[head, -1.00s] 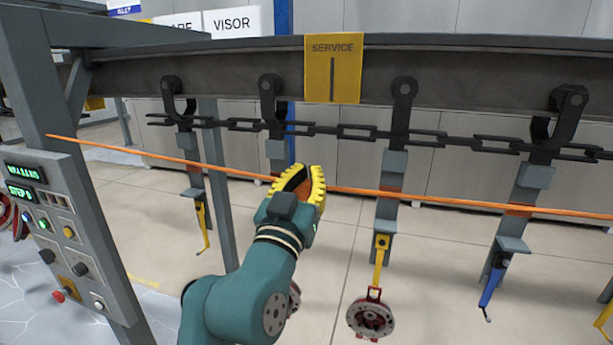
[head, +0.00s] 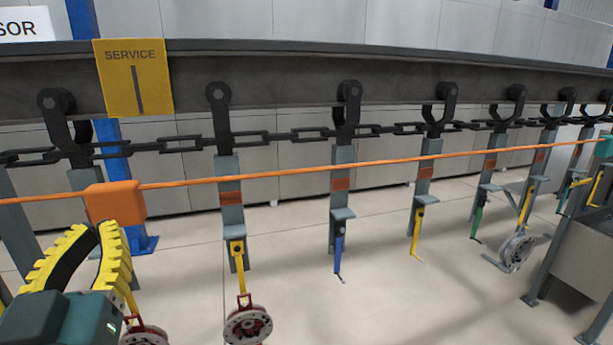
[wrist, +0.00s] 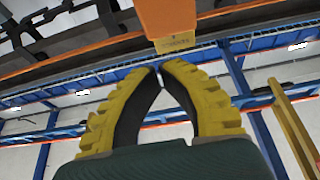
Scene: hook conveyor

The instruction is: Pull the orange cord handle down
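The orange handle (head: 115,202) is a block on the orange cord (head: 300,172), at the left of the head view below the yellow SERVICE sign. My gripper (head: 97,230) has yellow ribbed fingers with dark pads and is just below the handle. In the wrist view my gripper's fingertips (wrist: 161,70) come together with almost no gap and nothing between them. The handle is beyond the tips. Whether they touch it is unclear.
A dark rail with a chain (head: 300,134) and several hangers runs above and behind the cord. A grey structure (head: 570,265) stands at right. The floor in front is open.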

